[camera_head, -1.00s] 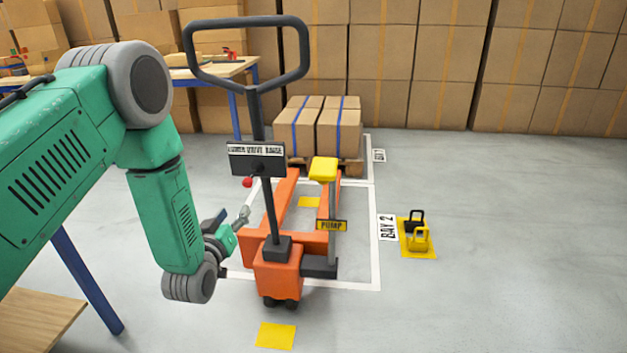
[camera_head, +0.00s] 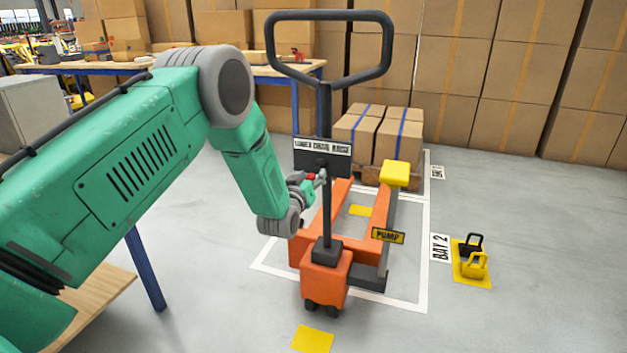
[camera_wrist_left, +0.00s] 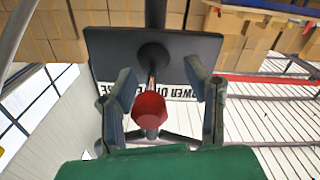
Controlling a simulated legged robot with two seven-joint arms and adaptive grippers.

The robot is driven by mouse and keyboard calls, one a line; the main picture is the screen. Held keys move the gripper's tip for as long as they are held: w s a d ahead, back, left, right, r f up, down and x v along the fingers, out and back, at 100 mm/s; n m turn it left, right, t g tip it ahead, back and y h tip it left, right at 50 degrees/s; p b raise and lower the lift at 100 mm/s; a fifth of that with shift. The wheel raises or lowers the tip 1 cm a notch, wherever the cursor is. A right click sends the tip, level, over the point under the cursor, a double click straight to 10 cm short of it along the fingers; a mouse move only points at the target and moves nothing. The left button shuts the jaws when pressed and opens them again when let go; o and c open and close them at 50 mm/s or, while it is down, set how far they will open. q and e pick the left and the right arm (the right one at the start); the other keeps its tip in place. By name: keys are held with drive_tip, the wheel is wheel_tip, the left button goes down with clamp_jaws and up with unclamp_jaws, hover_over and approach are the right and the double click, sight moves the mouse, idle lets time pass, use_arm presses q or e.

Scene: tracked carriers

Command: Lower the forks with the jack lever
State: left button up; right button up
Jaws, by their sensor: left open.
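The orange pallet jack (camera_head: 325,275) stands on the floor with its tall dark handle (camera_head: 327,195) upright. A black plate (camera_head: 322,158) labelled with lower, drive and raise sits on the handle. The jack lever, with a red knob (camera_wrist_left: 149,109), sticks out of this plate (camera_wrist_left: 150,58) in the left wrist view. My left gripper (camera_head: 316,178) is at the plate in the head view. Its open fingers (camera_wrist_left: 160,100) stand on either side of the knob in the left wrist view, with gaps visible. The orange forks (camera_head: 335,205) extend away from me. My right gripper is not in view.
A yellow-topped pump pedal (camera_head: 395,173) stands right of the handle. A pallet with strapped boxes (camera_head: 398,142) is behind the forks. A workbench (camera_head: 190,70) is behind my left arm. Open floor lies right.

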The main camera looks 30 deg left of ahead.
use_arm(q)
drive_tip(key=shift+w+a, duration=0.1)
drive_tip(key=shift+w, duration=0.05)
drive_tip(key=shift+d+r, duration=0.15)
drive_tip(key=shift+d, duration=0.15)
drive_tip(key=shift+d+r, duration=0.15)
drive_tip(key=shift+d, duration=0.25)
drive_tip(key=c, duration=0.3)
drive_tip(key=shift+d+r, duration=0.1)
drive_tip(key=shift+d, duration=0.15)
clamp_jaws()
drive_tip(key=shift+a+f, duration=0.2)
drive_tip(key=shift+a, duration=0.45)
drive_tip(key=shift+d, duration=0.1)
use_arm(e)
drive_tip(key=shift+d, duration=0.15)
use_arm(q)
drive_tip(key=shift+m+h, duration=0.3)
drive_tip(key=shift+h, duration=0.2)
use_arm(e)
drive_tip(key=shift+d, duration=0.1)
